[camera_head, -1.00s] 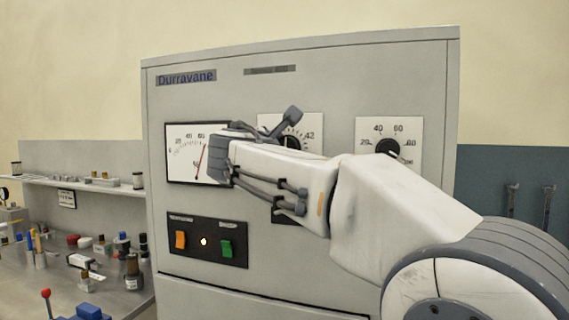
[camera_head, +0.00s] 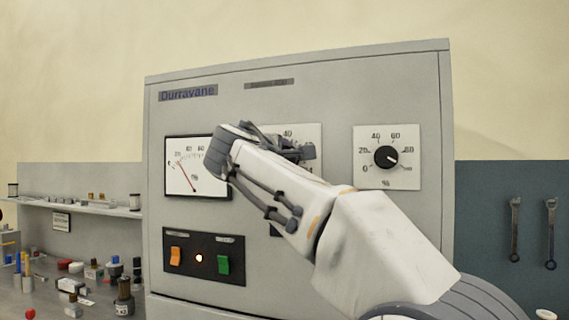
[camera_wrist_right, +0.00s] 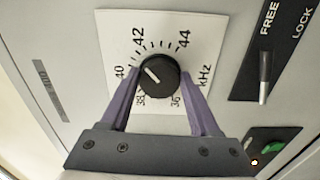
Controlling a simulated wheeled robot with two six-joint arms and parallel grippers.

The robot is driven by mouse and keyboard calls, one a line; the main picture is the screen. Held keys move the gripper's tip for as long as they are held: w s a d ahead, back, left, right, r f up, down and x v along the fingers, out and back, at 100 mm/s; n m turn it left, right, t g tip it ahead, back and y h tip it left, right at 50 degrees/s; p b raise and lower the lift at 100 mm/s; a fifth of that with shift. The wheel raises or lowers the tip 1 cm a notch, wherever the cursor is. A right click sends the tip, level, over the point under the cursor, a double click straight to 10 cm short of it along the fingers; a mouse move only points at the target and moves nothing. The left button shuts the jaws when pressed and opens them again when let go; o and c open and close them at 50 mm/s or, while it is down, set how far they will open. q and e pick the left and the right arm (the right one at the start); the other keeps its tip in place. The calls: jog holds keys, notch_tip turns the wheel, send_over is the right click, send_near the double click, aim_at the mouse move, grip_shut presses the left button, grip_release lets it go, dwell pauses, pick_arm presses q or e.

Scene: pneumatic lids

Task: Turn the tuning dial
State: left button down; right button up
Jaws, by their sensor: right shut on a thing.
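The tuning dial (camera_wrist_right: 158,75) is a black round knob on a white kHz plate (camera_wrist_right: 112,28), seen in the right wrist view. Its white mark points to the upper left of that picture, between 40 and 42. My right gripper (camera_wrist_right: 159,74) has its two purple fingers on either side of the knob, shut on it. In the head view my right gripper (camera_head: 305,151) is at the kHz plate (camera_head: 314,134) and hides the knob. The meter (camera_head: 182,178) left of it has its red needle leaning to the low, left side. My left gripper is out of view.
A second dial (camera_head: 386,157), marked in percent, sits to the right. Below the meter are an orange switch (camera_head: 175,256), a lit lamp and a green switch (camera_head: 223,265). A FREE/LOCK lever (camera_wrist_right: 265,76) is beside the kHz plate. A cluttered bench is at left.

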jog(key=shift+f, duration=0.1)
dwell(0.5)
jog(key=o, duration=1.4)
jog(key=shift+c, duration=0.2)
jog(key=b+v, duration=0.3)
jog(key=v, duration=0.7)
jog(key=shift+s, duration=0.25)
